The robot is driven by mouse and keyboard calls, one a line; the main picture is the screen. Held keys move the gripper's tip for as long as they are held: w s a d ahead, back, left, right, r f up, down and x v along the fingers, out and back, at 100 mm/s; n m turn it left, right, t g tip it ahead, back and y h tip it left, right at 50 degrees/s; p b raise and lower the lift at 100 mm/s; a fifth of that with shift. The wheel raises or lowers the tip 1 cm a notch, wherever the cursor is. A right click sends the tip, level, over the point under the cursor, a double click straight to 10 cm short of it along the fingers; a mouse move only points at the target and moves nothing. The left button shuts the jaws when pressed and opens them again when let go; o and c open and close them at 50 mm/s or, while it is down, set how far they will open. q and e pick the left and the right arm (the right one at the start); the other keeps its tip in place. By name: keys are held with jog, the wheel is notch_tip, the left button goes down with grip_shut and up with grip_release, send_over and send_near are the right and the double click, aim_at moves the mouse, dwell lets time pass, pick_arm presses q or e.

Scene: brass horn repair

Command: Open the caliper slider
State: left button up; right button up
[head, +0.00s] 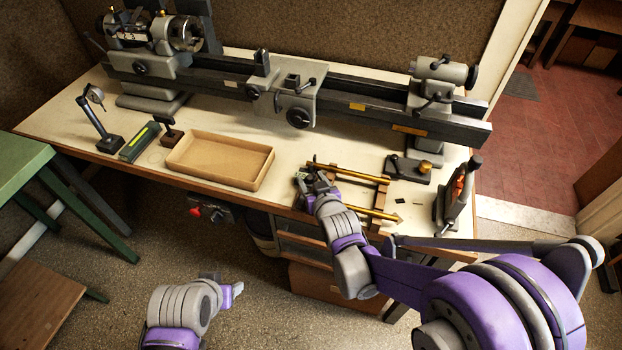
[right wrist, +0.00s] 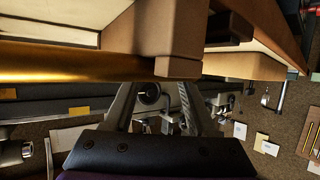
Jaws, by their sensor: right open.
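I cannot make out a caliper or its slider in either view. My right gripper (head: 312,182) is over the front edge of the bench, at the left end of a wooden rack (head: 381,189) holding brass rods (head: 345,172). It is open, with its two fingers apart in the right wrist view (right wrist: 157,100). That view also shows a brass rod (right wrist: 75,68) and a wooden block (right wrist: 180,45) close to the fingers; whether they touch cannot be told. My left gripper (head: 236,289) is low, in front of the bench, and its jaws are unclear.
A lathe (head: 345,98) runs along the back. An open cardboard tray (head: 215,184), a green-topped level (head: 140,143) and a dial gauge stand (head: 105,135) are on the left.

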jog(key=shift+w+f, duration=0.15)
jog(key=shift+w, duration=0.15)
jog(key=shift+a, duration=0.1)
grip_shut()
dwell(1.2)
